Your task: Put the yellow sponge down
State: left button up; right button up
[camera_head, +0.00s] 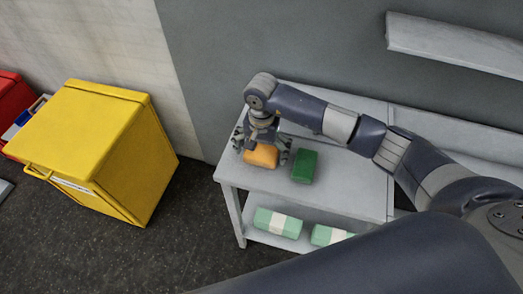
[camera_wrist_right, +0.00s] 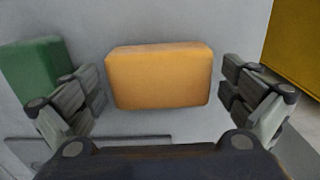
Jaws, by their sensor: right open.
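The yellow sponge (camera_head: 261,156), orange-yellow in colour, lies on the top of the grey table near its left end. It also fills the middle of the right wrist view (camera_wrist_right: 159,77). My right gripper (camera_head: 262,146) is above and around the sponge. Its two fingers (camera_wrist_right: 168,93) stand open on either side of the sponge, with a gap to it on each side. My left gripper is not seen; a dark arm part crosses the bottom of the head view.
A green sponge (camera_head: 305,166) lies just right of the yellow one, near one finger. The grey table (camera_head: 350,190) has free top to the right. Its lower shelf holds green-and-white packs (camera_head: 277,223). A yellow bin (camera_head: 95,140) stands left on the floor; a wall shelf (camera_head: 450,42) hangs above.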

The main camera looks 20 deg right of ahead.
aim_at(261, 151)
notch_tip(261, 151, up, 12)
jog(key=b, duration=0.4)
dwell(0.4)
